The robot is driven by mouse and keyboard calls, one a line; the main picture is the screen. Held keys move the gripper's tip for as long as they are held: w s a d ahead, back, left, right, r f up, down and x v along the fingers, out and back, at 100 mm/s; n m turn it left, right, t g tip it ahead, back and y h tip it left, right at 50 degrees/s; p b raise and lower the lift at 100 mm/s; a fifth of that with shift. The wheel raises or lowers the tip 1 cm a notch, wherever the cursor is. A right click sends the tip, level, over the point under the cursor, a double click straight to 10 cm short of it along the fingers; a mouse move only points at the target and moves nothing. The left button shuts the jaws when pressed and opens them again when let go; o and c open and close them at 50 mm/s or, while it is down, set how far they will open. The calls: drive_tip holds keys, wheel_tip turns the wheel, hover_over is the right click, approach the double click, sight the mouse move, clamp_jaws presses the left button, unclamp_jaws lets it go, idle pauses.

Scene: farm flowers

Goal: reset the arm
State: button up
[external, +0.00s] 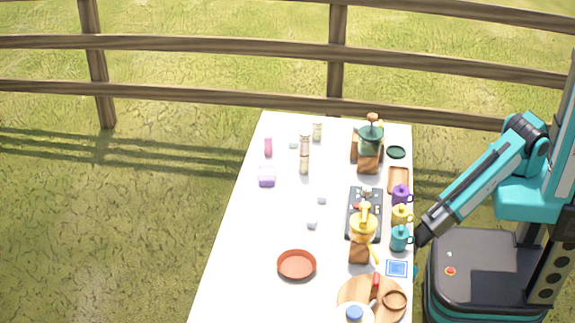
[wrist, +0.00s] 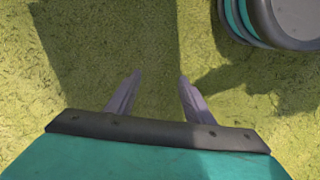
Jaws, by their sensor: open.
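My gripper (wrist: 160,82) shows in the wrist view with its two fingers apart and nothing between them. Beneath it there is only grass and shadow. In the external view my arm reaches down to the left from its column, and its dark end (external: 424,233) is beside the table's right edge, close to the teal mug (external: 400,238). The fingers themselves are hard to make out there.
The white table (external: 245,240) holds a purple mug (external: 401,195), a yellow mug (external: 401,215), a black tray (external: 353,222), a terracotta dish (external: 297,265), a round wooden board (external: 350,291) and several small items. A wooden fence (external: 220,96) runs behind. The table's left part is mostly clear.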

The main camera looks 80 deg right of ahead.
drive_tip(key=s+d+m+g, duration=0.2)
drive_tip(key=s+d+m, duration=0.3)
drive_tip(key=d, duration=0.3)
drive_tip(key=s+d+r+m+g+p, duration=0.1)
drive_tip(key=s+d+m+g, duration=0.1)
drive_tip(key=s+d+m, duration=0.3)
drive_tip(key=s+d+r+m+g+p, duration=0.1)
drive_tip(key=s+d+m, duration=0.4)
drive_tip(key=d, duration=0.7)
drive_tip(key=shift+s+g+y, duration=0.2)
drive_tip(key=shift+g+y, duration=0.1)
drive_tip(key=shift+g, duration=0.2)
